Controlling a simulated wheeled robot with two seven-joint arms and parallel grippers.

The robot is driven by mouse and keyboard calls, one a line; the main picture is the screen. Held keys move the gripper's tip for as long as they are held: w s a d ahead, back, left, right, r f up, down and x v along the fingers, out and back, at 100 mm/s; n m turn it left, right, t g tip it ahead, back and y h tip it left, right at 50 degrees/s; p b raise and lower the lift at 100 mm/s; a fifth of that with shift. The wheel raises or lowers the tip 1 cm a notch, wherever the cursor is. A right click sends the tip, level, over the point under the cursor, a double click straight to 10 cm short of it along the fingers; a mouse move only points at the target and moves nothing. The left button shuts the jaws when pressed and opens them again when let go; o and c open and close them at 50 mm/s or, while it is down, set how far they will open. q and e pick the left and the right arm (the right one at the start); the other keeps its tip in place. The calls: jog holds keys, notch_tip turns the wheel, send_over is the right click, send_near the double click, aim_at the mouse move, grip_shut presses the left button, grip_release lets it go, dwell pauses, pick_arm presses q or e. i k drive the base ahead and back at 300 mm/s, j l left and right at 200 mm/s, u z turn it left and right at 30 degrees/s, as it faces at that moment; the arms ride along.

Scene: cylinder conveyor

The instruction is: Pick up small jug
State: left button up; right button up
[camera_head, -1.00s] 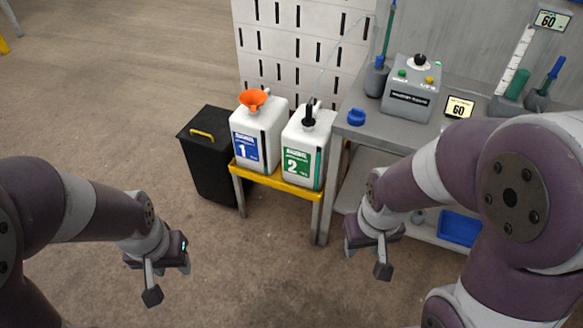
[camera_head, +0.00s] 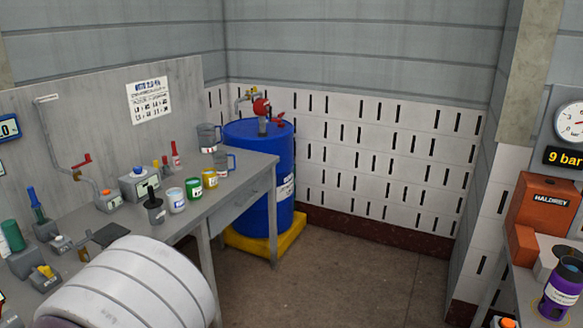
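Neither of my grippers is in view. Only a thick pale part of my arm shows at the lower left, in front of the bench.
Several small jars, including a green one (camera_head: 193,189) and a yellow one (camera_head: 209,178), line the bench front. A blue drum (camera_head: 258,190) on a yellow base (camera_head: 262,243) stands behind the bench end. The floor (camera_head: 340,285) is clear. Another bench with a purple container (camera_head: 563,285) is at right.

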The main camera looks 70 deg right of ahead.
aim_at(220, 158)
jog(key=z, duration=2.1)
jog(key=i+l, duration=0.15)
jog(key=i, duration=0.25)
